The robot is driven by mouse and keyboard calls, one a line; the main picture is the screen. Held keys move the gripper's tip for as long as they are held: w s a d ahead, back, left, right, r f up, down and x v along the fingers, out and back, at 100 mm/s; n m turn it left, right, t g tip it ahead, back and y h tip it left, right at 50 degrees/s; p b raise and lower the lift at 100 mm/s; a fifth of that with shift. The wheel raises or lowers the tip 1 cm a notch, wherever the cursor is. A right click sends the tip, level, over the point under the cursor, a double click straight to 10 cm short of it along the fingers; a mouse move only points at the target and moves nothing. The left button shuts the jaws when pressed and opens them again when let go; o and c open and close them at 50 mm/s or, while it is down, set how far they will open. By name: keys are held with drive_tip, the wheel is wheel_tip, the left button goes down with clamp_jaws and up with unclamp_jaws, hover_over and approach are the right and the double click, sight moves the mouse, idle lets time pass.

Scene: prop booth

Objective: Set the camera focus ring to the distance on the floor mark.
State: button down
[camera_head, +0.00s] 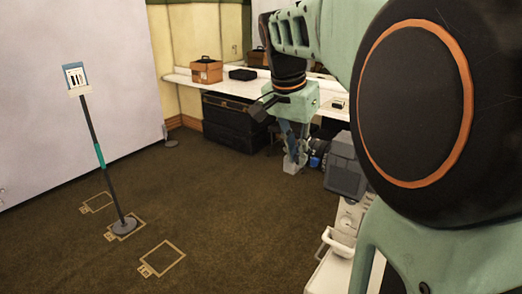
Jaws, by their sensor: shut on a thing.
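A stand (92,130) with a dark pole, a teal band and a chart card (76,78) on top stands upright at the left. Its round base is on the middle floor mark (135,233), a tan outlined rectangle. Other floor marks lie behind it (97,203) and nearer me (163,258). Their small labels are too small to read. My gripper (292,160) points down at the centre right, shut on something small. A pale block shows at its fingertips; I cannot tell whether that is the held thing.
A white counter (190,81) along the back holds an orange-brown case (206,70) and a black box (242,74). A black trunk (233,122) stands beneath. The carpet at left is mostly open.

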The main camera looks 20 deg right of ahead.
drive_tip(key=shift+s+a+f+t+h+b, duration=0.15)
drive_tip(key=shift+f+t+h+b, duration=0.15)
drive_tip(key=shift+f+b, duration=0.75)
drive_tip(key=shift+s+a+f+t+h+b, duration=0.15)
drive_tip(key=shift+f+h+b, duration=0.35)
drive_tip(key=shift+b, duration=1)
drive_tip(key=shift+s+a+f+t+h+b, duration=0.1)
drive_tip(key=shift+f+t+h+b, duration=0.15)
drive_tip(key=shift+f+b, duration=0.85)
drive_tip(key=shift+r, duration=0.15)
drive_tip(key=c, duration=2)
unclamp_jaws()
drive_tip(key=shift+a+r, duration=0.1)
drive_tip(key=shift+o, duration=0.2)
drive_tip(key=shift+r, duration=0.1)
wheel_tip(320, 180, up, 10)
